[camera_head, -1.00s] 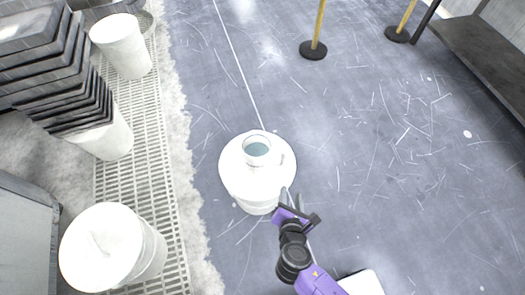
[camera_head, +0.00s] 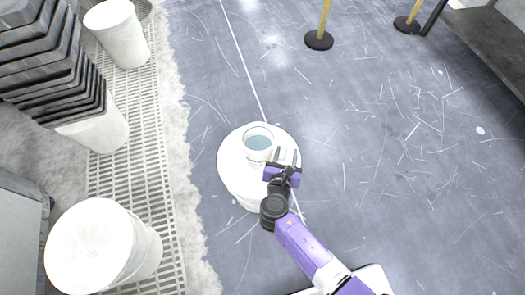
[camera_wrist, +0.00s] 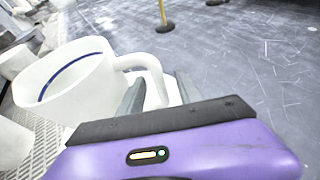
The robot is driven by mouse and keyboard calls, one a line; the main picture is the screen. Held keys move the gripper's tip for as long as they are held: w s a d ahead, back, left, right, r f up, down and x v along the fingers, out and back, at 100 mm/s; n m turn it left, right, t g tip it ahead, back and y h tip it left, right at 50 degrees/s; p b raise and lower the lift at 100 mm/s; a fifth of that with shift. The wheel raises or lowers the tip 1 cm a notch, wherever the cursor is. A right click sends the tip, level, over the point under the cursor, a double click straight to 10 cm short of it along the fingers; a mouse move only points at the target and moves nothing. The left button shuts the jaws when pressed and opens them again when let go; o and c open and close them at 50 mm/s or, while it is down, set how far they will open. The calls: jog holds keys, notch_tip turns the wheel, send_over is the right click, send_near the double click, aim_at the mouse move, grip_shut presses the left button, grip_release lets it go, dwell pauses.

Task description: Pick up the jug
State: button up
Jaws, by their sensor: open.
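The jug (camera_head: 257,146) is white with bluish liquid or a bluish inside, and stands upright on a round white lidded bucket (camera_head: 232,172). In the wrist view the jug (camera_wrist: 72,88) is at the left, with a blue line inside its rim and its handle (camera_wrist: 150,66) toward the right. My gripper (camera_head: 285,156) is open at the jug's handle side. In the wrist view the fingers of my gripper (camera_wrist: 160,92) reach up by the handle, and the handle's lower part shows between them. I cannot tell whether they touch it.
A white lidded bucket (camera_head: 100,245) stands at the lower left. A stack of dark slabs (camera_head: 50,65) stands at the upper left, near another white bucket (camera_head: 117,32). A yellow post with a black base (camera_head: 319,40) stands behind. The scratched floor at right is clear.

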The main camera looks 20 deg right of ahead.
jog(key=shift+w+d+f, duration=0.2)
jog(key=shift+w, duration=0.15)
grip_shut()
dwell(0.7)
dwell(0.4)
jog(key=shift+r, duration=0.15)
